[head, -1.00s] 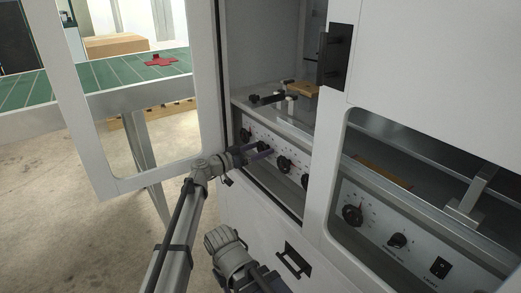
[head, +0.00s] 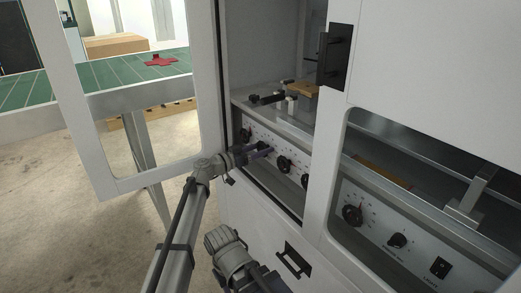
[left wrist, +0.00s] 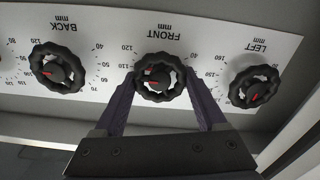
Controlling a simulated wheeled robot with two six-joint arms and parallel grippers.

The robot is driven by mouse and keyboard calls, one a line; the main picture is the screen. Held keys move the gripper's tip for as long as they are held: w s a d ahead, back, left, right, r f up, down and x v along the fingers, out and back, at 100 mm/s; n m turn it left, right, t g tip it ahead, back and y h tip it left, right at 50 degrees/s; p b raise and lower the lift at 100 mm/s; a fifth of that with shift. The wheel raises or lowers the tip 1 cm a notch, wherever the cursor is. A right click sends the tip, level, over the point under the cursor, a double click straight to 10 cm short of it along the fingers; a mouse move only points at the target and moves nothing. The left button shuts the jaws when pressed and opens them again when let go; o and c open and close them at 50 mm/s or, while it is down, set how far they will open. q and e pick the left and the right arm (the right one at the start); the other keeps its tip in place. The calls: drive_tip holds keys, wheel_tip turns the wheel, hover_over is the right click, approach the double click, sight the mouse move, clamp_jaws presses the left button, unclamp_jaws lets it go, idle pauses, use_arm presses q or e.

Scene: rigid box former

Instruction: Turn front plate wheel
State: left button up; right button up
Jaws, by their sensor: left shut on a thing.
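The front plate wheel (left wrist: 160,78) is a black scalloped handwheel with a red pointer, under the upside-down label FRONT in the left wrist view. Its pointer points left in that picture. My left gripper (head: 264,150) is at this wheel on the panel inside the open machine door. In the left wrist view its two dark purple fingers (left wrist: 160,84) lie on either side of the rim, shut on it. In the head view the gripper largely covers the wheel.
The back wheel (left wrist: 57,69) and left wheel (left wrist: 254,87) flank the front wheel closely. The open door frame (head: 205,100) stands left of my arm. A right-hand panel has more knobs (head: 352,214). A green table (head: 120,72) stands behind.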

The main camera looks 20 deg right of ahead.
use_arm(q)
drive_tip(key=shift+c, duration=0.4)
drive_tip(key=shift+n, duration=0.3)
drive_tip(key=n, duration=0.2)
drive_tip(key=shift+n, duration=0.4)
drive_tip(key=n, duration=0.4)
drive_tip(key=shift+w+a+f, duration=0.1)
drive_tip(key=n, duration=0.7)
drive_tip(key=shift+f, duration=0.1)
drive_tip(key=shift+n, duration=0.3)
drive_tip(key=o, duration=1.3)
